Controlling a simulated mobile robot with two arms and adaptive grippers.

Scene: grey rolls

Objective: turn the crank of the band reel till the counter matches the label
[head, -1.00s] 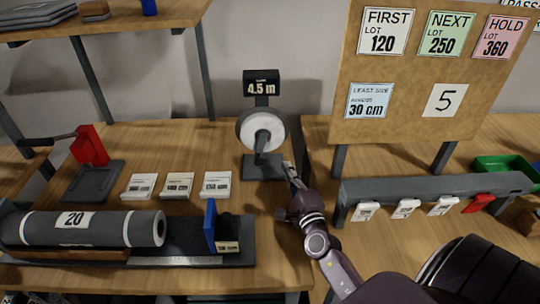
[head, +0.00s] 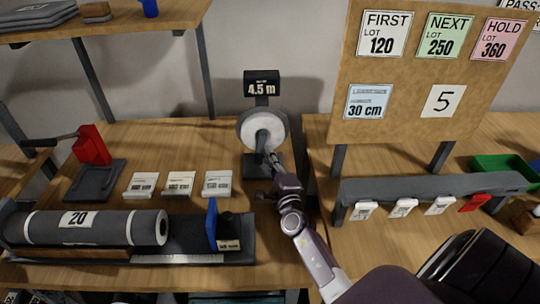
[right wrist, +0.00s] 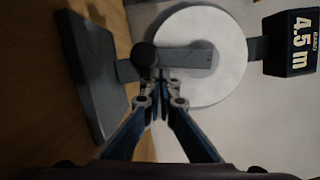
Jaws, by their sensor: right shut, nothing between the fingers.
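The band reel, a white disc (head: 246,128) on a dark stand, is at the back centre of the table in the head view. It also shows in the right wrist view (right wrist: 225,85). Its counter (head: 262,88) reads 4.5 m, as in the right wrist view (right wrist: 292,42). The grey crank arm (right wrist: 195,59) crosses the disc and ends in a dark knob (right wrist: 145,56). My right gripper (head: 271,157) is shut and empty, its tips (right wrist: 160,76) just beside the crank and knob; contact is unclear. My left gripper is out of view.
The board (head: 400,132) carries lot cards, a 30 cm card and a card with 5 (head: 443,101). A grey roll (head: 105,228) marked 20 lies front left. White label stacks (head: 180,184) stand left of the reel. A grey rail (head: 430,188) with tags is at right.

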